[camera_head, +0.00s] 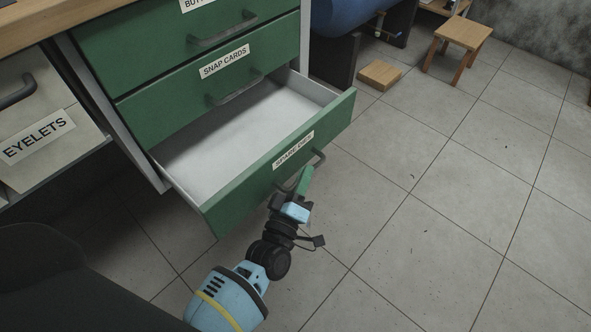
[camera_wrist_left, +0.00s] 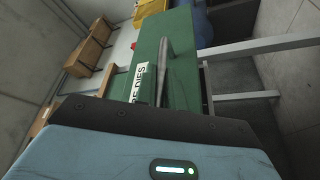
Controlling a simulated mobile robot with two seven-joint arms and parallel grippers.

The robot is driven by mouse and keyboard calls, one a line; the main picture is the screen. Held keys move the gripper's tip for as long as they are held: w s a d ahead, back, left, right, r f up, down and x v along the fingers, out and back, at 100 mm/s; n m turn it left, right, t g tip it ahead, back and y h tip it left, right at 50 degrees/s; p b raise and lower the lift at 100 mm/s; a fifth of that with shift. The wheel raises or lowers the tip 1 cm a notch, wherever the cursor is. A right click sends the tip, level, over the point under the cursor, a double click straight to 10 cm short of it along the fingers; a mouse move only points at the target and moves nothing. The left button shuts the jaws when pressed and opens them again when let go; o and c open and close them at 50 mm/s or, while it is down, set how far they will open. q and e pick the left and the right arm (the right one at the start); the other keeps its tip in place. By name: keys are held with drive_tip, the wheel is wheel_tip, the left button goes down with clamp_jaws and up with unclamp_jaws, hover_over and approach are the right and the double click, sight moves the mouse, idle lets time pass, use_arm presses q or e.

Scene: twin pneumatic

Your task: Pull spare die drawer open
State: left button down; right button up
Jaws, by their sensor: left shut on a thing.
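The spare dies drawer (camera_head: 228,197) is the lowest green drawer of the cabinet. It stands well open in the head view, its pale interior empty where I can see it. Its front carries a "SPARE DIES" label and a dark bar handle (camera_head: 319,158). My left gripper (camera_head: 302,182) is at the drawer front, shut on the handle near its lower end. The left wrist view shows the green front (camera_wrist_left: 180,75), the label and the handle (camera_wrist_left: 163,62) close ahead; the fingers are hidden there. My right gripper is in neither view.
Above are the shut snap cards drawer (camera_head: 170,95) and another green drawer (camera_head: 130,35). An eyelets drawer (camera_head: 60,155) is at left. A wooden stool (camera_head: 463,35) and a wooden block (camera_head: 379,74) stand at the back. The tiled floor at right is clear.

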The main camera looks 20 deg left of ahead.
use_arm(q)
drive_tip(key=shift+s+d+f, duration=0.1)
drive_tip(key=shift+s+d, duration=0.1)
drive_tip(key=shift+d, duration=0.3)
drive_tip(key=shift+s+d, duration=0.2)
drive_tip(key=shift+d, duration=0.3)
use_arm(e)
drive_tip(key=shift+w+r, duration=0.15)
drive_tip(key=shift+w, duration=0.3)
use_arm(q)
drive_tip(key=c, duration=1.5)
unclamp_jaws()
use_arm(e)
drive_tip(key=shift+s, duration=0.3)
use_arm(q)
drive_tip(key=p+v, duration=0.1)
drive_tip(key=v, duration=0.6)
drive_tip(key=shift+s+p, duration=0.35)
drive_tip(key=shift+s, duration=0.05)
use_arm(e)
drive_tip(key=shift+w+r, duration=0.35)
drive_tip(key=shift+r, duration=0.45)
